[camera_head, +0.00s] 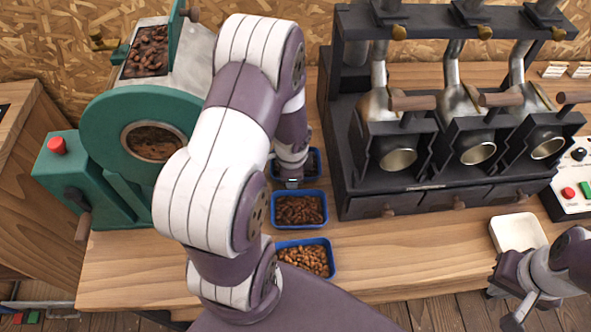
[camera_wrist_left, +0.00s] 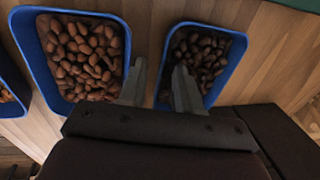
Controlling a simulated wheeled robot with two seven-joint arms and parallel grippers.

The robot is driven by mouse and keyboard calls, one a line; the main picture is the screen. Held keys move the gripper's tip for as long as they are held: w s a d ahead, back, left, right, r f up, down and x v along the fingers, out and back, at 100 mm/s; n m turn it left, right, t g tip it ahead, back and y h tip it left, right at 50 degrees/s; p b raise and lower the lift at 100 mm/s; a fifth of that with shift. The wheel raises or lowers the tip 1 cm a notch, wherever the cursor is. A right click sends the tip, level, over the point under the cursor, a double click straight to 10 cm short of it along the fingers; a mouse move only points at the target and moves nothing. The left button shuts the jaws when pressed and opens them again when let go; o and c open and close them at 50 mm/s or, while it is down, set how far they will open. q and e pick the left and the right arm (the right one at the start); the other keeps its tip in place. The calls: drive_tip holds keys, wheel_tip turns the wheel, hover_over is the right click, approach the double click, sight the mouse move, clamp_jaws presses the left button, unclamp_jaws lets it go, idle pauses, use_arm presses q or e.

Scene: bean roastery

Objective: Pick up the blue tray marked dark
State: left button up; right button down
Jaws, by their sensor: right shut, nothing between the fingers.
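The blue tray with the darkest beans (camera_head: 316,176) stands at the back of a row of three blue trays, partly hidden behind my left arm. It shows at the right in the left wrist view (camera_wrist_left: 238,62). No marking on it is readable. My left gripper (camera_head: 292,184) is at its front wall. In the wrist view the left gripper (camera_wrist_left: 158,85) is open, with one finger inside the tray over the beans and the other outside, the wall between them. My right gripper (camera_head: 506,304) is shut and empty at the lower right.
A blue tray of brown beans (camera_head: 325,222) sits just in front, close to the left gripper. A tray of light beans (camera_head: 331,259) is nearer. A black machine (camera_head: 345,205) stands right of the trays, a green roaster (camera_head: 95,130) left. A white tray (camera_head: 541,232) lies near the right gripper.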

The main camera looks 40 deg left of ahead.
use_arm(q)
drive_tip(key=shift+w+f, duration=0.1)
drive_tip(key=shift+f, duration=0.55)
drive_tip(key=shift+w+a+f, duration=0.1)
drive_tip(key=shift+a, duration=0.05)
clamp_jaws()
